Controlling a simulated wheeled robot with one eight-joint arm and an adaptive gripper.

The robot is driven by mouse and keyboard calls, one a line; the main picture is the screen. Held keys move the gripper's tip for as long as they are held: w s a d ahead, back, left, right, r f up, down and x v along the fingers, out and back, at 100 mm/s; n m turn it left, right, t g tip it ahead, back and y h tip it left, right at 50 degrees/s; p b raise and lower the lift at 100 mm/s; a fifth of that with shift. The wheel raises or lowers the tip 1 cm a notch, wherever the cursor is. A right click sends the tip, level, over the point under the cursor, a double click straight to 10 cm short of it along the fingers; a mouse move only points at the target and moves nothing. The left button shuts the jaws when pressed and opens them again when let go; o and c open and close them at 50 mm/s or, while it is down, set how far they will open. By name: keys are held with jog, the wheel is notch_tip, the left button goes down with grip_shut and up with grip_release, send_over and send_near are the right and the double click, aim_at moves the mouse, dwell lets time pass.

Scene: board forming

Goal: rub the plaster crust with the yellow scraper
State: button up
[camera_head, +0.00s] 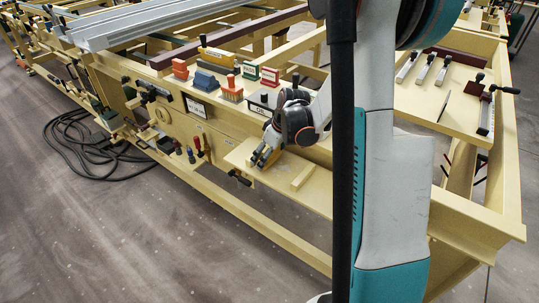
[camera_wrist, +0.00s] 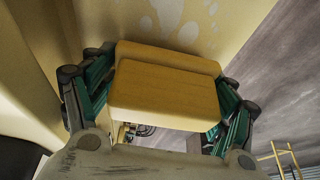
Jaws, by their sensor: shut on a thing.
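My gripper (camera_head: 263,156) is low at the front side of the wooden frame, by a projecting board. In the wrist view its two green-and-black fingers hold a yellow block-shaped tool, which I take to be the yellow scraper (camera_wrist: 165,95), between them. White splashes, which look like the plaster crust (camera_wrist: 180,22), lie on a pale yellow surface just beyond the scraper's far edge. I cannot tell whether the scraper touches that surface. In the head view the scraper and crust are mostly hidden or too small to make out.
A ledge above my gripper holds several coloured blocks and brushes, including an orange-red brush (camera_head: 231,90) and a green block (camera_head: 250,71). A wooden strip (camera_head: 303,177) lies on the projecting board (camera_head: 318,191). Black cable (camera_head: 88,150) is coiled on the open floor at left.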

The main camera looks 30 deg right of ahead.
jog(key=shift+w+r+t, duration=0.2)
jog(key=shift+w+t, duration=0.05)
jog(key=shift+w, duration=0.35)
jog(key=shift+w+r+t, duration=0.15)
jog(key=shift+w+t, duration=0.1)
jog(key=shift+w, duration=0.35)
jog(key=shift+s+d, duration=0.1)
jog(key=shift+s, duration=0.35)
jog(key=shift+c, duration=0.2)
jog(key=shift+s+d+f, duration=0.2)
jog(key=shift+s+d, duration=0.4)
jog(key=shift+s, duration=0.35)
jog(key=shift+c, duration=0.3)
jog(key=shift+s+d+f, duration=0.1)
jog(key=shift+s+d, duration=0.4)
jog(key=shift+s, duration=0.95)
jog(key=shift+s+d, duration=0.55)
jog(key=shift+s, duration=0.85)
jog(key=shift+s+d+f, duration=0.1)
jog(key=shift+s+d, duration=0.4)
jog(key=shift+s, duration=0.95)
jog(key=shift+d, duration=0.1)
